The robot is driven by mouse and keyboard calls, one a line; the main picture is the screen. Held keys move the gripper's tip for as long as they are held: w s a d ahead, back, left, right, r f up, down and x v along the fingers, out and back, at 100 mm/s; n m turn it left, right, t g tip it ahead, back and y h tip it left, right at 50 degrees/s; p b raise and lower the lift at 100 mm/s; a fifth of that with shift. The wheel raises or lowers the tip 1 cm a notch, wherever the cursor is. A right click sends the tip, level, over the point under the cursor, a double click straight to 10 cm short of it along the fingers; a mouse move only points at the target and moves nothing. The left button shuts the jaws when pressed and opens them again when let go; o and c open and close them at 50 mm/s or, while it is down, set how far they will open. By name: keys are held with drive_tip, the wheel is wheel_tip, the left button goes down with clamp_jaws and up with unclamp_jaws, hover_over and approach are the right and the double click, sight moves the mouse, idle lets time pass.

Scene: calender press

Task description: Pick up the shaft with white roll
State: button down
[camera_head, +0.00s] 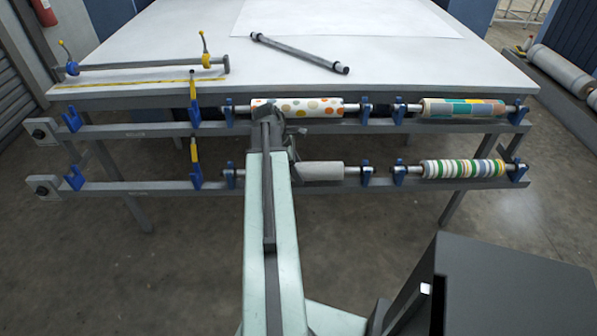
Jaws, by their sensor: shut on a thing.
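The shaft with white roll (322,171) lies level along the lower rail of the table's front. Its bare ends sit at blue brackets, and my arm hides part of its left half. My gripper (293,154) is at the left part of the white roll, shut on it. The fingertips are mostly hidden behind my arm, so the exact grip is hard to see. I cannot tell whether the shaft is lifted off its brackets.
A dotted roll (320,107) sits just above on the upper rail. A patchwork roll (462,109) and a striped roll (462,169) lie to the right. A dark bare rod (300,53) lies on the white tabletop (180,40). Empty blue brackets (73,121) stand at left.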

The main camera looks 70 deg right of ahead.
sight(298, 165)
drive_tip(key=shift+r, duration=0.1)
wheel_tip(298, 165, up, 10)
drive_tip(key=p, duration=1)
